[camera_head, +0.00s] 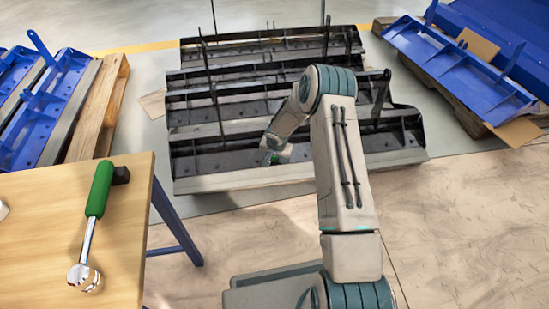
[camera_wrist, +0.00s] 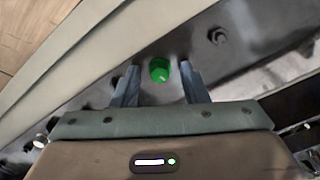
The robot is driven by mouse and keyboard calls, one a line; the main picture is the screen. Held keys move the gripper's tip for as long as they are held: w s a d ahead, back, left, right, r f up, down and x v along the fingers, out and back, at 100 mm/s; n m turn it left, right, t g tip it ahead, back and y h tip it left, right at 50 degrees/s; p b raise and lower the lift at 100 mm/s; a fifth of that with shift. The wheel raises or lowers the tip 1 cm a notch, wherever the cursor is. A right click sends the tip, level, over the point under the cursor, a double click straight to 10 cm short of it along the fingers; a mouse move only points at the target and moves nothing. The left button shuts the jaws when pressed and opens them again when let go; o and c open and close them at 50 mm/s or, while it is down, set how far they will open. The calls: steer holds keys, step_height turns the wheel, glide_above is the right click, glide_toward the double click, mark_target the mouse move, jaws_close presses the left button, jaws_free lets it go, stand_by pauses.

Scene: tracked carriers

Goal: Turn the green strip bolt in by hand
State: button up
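The green strip bolt (camera_wrist: 159,70) shows in the wrist view with its head on the dark metal strip (camera_wrist: 250,45). My gripper (camera_wrist: 160,76) is open, with one finger on each side of the bolt. A gap shows between the bolt and each finger, so neither appears to touch it. In the head view my gripper (camera_head: 271,158) is low at the front row of the dark carrier (camera_head: 215,165). A small green spot shows beside the fingers there, partly hidden by my gripper and too small to tell its seating.
A dark bolt (camera_wrist: 217,36) sits on the strip to the right. Blue carriers (camera_head: 460,70) on pallets stand at both sides. Upright posts (camera_head: 381,95) rise from the dark carriers. Floor at right is clear.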

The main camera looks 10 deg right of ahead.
jaws_close()
steer(key=shift+f+m+b, duration=0.1)
steer(key=shift+m+b, duration=0.2)
steer(key=shift+b, duration=0.05)
steer(key=shift+m, duration=1.1)
steer(key=m, duration=0.4)
steer(key=shift+m, duration=1.5)
